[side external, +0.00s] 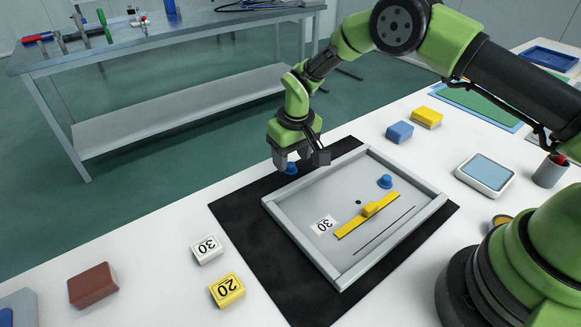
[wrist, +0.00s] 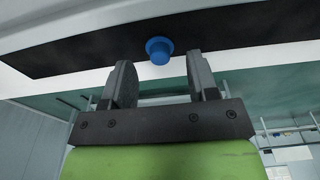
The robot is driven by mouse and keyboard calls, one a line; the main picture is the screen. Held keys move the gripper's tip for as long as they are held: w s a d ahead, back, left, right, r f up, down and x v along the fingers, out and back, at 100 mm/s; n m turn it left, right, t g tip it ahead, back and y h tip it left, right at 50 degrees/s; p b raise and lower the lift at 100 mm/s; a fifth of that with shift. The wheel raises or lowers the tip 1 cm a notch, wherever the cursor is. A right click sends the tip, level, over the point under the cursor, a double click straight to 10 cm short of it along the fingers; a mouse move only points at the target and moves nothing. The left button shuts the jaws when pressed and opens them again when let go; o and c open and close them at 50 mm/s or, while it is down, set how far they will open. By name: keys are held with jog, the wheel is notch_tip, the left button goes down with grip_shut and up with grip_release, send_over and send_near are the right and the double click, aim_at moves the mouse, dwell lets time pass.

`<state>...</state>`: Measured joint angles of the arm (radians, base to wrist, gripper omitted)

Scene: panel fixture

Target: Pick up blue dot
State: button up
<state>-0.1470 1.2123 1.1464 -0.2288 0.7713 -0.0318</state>
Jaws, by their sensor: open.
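A blue dot, a small round knob-like piece (side external: 291,168), sits on the black mat (side external: 240,230) just outside the panel's far left edge. My gripper (side external: 301,158) is open right at this piece, and its fingers partly hide it in the side view. In the wrist view the blue dot (wrist: 159,50) shows between and just beyond the two open fingertips (wrist: 161,75). It is not gripped. A second blue dot (side external: 385,181) stands on the grey panel (side external: 325,195) near its right side.
The panel has a raised rim, a yellow bar (side external: 367,215) with a knob, a slot and a "30" label. Numbered blocks (side external: 207,249) (side external: 227,290) and a red-brown block (side external: 92,285) lie left. Blue (side external: 400,132) and yellow (side external: 426,117) blocks lie behind right.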

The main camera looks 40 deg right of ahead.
notch_tip(320, 180, down, 2)
jog(key=shift+w+f, duration=0.1)
jog(key=shift+w, duration=0.05)
jog(key=c, duration=1)
